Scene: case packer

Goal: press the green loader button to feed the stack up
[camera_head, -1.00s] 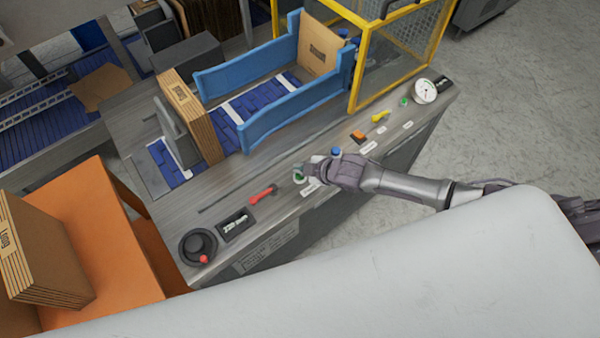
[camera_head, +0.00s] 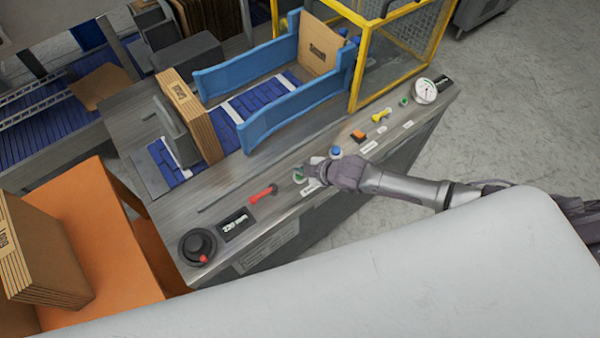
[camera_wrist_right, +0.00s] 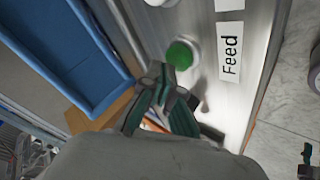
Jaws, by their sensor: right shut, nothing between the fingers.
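The green loader button (camera_wrist_right: 181,54) sits on the grey panel beside a white label reading "Feed" in the right wrist view. In the head view the green button (camera_head: 299,176) is partly hidden by my right gripper. My right gripper (camera_head: 308,170) is shut and empty, its fingertips right at the button. In the right wrist view the shut fingertips (camera_wrist_right: 163,84) are just short of the button's edge in the picture; I cannot tell whether they touch it. The cardboard stack (camera_head: 190,115) stands upright on the blue loader belt (camera_head: 228,130). My left gripper is not in view.
A red lever (camera_head: 263,193) and a black knob (camera_head: 197,246) lie along the panel to the left. A blue button (camera_head: 336,152), an orange switch (camera_head: 358,136), a yellow lever (camera_head: 381,116) and a gauge (camera_head: 424,91) lie to the right. Blue guide rails (camera_head: 290,117) rise behind.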

